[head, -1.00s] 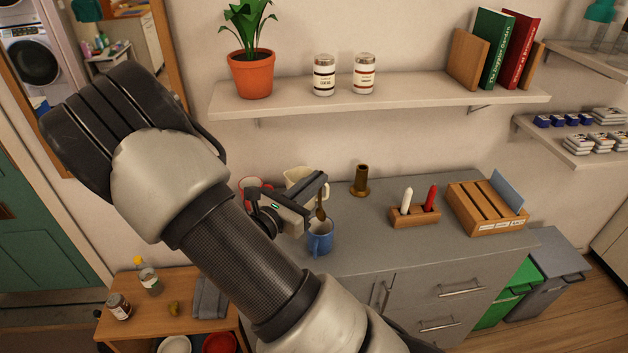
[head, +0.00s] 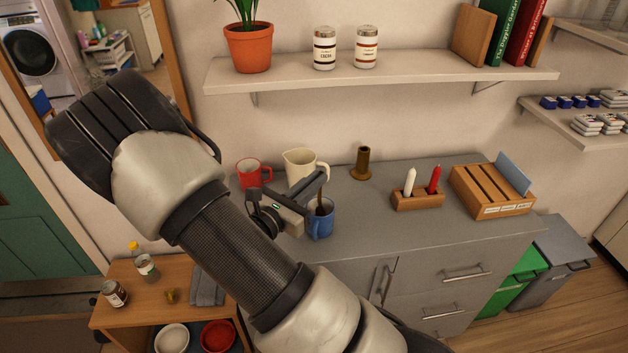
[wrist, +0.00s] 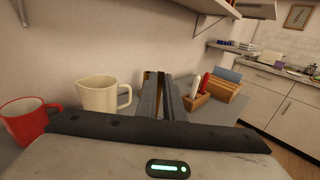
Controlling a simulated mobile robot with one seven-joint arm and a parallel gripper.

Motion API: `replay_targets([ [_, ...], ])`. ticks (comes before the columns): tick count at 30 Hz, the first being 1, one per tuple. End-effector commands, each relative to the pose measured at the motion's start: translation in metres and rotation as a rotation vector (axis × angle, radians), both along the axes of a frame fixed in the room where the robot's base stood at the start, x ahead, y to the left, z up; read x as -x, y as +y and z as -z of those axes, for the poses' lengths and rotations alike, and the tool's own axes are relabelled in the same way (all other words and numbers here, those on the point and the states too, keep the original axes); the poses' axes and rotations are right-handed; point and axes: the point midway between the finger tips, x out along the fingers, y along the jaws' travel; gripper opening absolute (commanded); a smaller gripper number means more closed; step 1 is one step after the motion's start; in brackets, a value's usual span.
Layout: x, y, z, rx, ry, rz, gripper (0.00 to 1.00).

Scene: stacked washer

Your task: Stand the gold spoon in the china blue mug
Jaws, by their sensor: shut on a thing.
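The china blue mug (head: 320,228) stands upright near the front left edge of the grey counter. My gripper (head: 316,186) is right above its mouth, its fingers shut on the gold spoon (head: 320,208). The spoon looks dark and close to upright. Its lower end reaches down into the mug's opening, and the mug's wall hides the tip. Whether it touches the mug's bottom cannot be seen. In the wrist view my fingers (wrist: 163,97) point away over the counter, and the blue mug is hidden there.
A red mug (head: 250,174) and a cream jug (head: 300,163) stand close behind my gripper. A brass holder (head: 361,163) stands behind to the right, then a candle block (head: 417,200) and a slotted wooden rack (head: 490,190). A shelf (head: 400,72) hangs above. The counter right of the mug is clear.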

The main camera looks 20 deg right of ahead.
Motion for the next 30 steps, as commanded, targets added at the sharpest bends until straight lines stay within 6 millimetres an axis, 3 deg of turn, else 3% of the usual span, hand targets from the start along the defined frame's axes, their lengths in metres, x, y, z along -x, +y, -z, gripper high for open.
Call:
replay_targets([
  [9, 0.0, 0.0, 0.001, 0.0, 0.0, 0.0, 0.0],
  [10, 0.0, 0.0, 0.001, 0.0, 0.0, 0.0, 0.13],
  [13, 0.0, 0.0, 0.001, 0.0, 0.0, 0.0, 0.3],
  [23, 0.001, 0.002, 0.001, 0.0, 0.0, -0.001, 0.3],
  [30, 0.016, 0.033, 0.001, -0.002, 0.0, -0.005, 0.3],
])
